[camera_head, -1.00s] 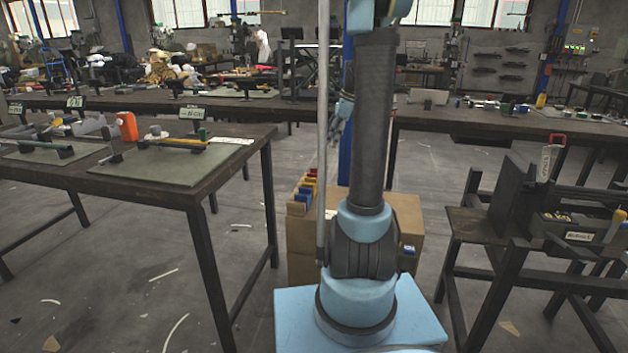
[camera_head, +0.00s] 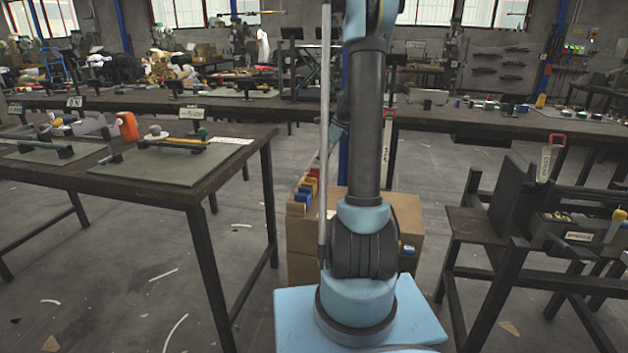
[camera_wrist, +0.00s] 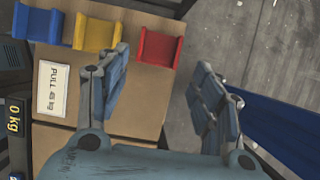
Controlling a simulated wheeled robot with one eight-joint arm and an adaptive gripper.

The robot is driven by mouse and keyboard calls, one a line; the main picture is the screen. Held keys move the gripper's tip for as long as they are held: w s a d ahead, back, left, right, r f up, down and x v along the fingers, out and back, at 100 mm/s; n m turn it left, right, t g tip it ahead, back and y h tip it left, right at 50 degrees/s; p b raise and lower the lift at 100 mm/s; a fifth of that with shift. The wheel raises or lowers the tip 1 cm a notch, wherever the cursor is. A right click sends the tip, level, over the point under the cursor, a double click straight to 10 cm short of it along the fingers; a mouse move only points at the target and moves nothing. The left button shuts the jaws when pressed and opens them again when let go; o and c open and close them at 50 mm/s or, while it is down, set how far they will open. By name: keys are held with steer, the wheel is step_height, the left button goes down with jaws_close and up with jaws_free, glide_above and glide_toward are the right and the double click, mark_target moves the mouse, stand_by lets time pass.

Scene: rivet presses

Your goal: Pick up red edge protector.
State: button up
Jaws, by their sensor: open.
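The red edge protector (camera_wrist: 159,47) lies on the edge of a cardboard box, at the right end of a row with a yellow one (camera_wrist: 97,34) and a blue one (camera_wrist: 38,20) in the wrist view. It also shows small in the head view (camera_head: 312,174), left of my arm. My gripper (camera_wrist: 165,88) is open and empty, its two fingers spread apart. The left finger reaches over the box top just below the yellow and red protectors; the right finger is off to the right over the floor.
The cardboard box (camera_wrist: 112,141) bears a "PULL 45 kg" label (camera_wrist: 52,89). A "0 kg" display (camera_wrist: 14,117) is at the left. A blue post (camera_wrist: 285,140) stands close at the lower right. Workbenches stand left (camera_head: 130,180) and behind (camera_head: 470,124), with a dark rack at right (camera_head: 520,215).

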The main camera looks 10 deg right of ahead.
steer(key=shift+x, duration=3.5)
steer(key=shift+a+r, duration=0.1)
steer(key=shift+a, duration=0.1)
steer(key=shift+c, duration=0.6)
steer(key=c, duration=0.7)
